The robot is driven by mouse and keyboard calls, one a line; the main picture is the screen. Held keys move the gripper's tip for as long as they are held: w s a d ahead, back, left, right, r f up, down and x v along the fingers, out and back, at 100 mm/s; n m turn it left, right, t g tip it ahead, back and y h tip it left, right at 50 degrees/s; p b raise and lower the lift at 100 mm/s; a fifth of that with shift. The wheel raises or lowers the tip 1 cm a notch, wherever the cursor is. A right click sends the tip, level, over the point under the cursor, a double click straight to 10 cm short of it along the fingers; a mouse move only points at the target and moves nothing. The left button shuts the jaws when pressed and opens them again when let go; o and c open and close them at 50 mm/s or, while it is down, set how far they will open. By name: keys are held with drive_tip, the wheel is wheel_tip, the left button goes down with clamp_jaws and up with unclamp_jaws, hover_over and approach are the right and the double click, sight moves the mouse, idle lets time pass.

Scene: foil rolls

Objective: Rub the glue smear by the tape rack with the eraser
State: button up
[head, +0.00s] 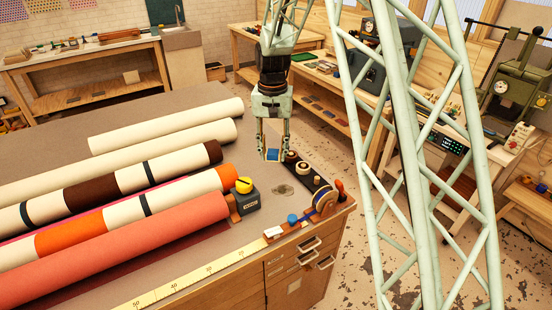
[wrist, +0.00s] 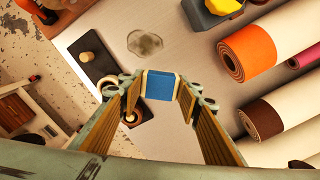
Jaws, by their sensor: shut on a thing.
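My gripper (head: 272,155) is shut on the eraser, a blue block with pale edges (head: 272,155). In the wrist view the eraser (wrist: 160,85) sits between the two fingertips (wrist: 158,86). The glue smear (head: 283,190) is a dull greyish patch on the table top, and it also shows in the wrist view (wrist: 145,43). My gripper holds the eraser behind the smear in the head view, apart from it. The tape rack (head: 318,190) is a dark tray with tape rolls and a peg, right of the smear; it also shows in the wrist view (wrist: 98,58).
Long foil rolls (head: 120,270) lie across the table's left. A grey block with a yellow knob (head: 245,198) stands left of the smear. A tape dispenser (head: 325,203) and a yellow ruler (head: 190,277) lie along the front edge.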

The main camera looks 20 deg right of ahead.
drive_tip(key=shift+m, duration=0.6)
drive_tip(key=shift+s+f+p, duration=0.35)
drive_tip(key=shift+s+p, duration=0.35)
drive_tip(key=shift+p, duration=0.1)
drive_tip(key=shift+s+f+p, duration=0.35)
drive_tip(key=shift+s+p, duration=0.3)
drive_tip(key=shift+p, duration=0.1)
drive_tip(key=shift+s+f+p, duration=0.35)
drive_tip(key=shift+s+p, duration=0.35)
drive_tip(key=shift+p, duration=0.1)
drive_tip(key=shift+f, duration=0.15)
